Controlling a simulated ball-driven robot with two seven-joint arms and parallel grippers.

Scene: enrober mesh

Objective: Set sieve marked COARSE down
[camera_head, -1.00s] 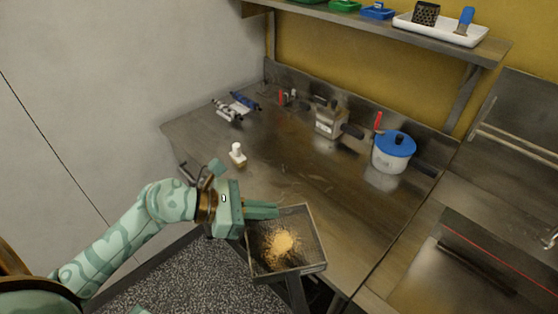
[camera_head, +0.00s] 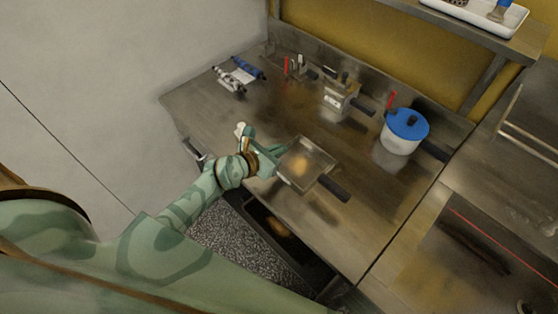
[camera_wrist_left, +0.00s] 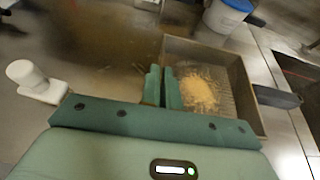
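The sieve (camera_head: 318,158) is a square metal frame with a mesh floor and a dark handle. A heap of yellowish crumbs lies in it. It is over the front part of the metal counter (camera_head: 330,222), roughly level; I cannot tell whether it touches the top. No marking on it is readable. My left gripper (camera_head: 272,167) is shut on the sieve's left wall. In the left wrist view the fingers (camera_wrist_left: 163,88) sit on either side of that wall, and the sieve (camera_wrist_left: 250,112) extends to the right. My right gripper is out of view.
A white pot with a blue lid (camera_head: 405,130) stands right of the sieve, behind it. A metal device (camera_head: 338,97) stands farther back. A small white object (camera_wrist_left: 36,82) is left of my gripper. Blue and silver rolls (camera_head: 238,75) lie at the back left.

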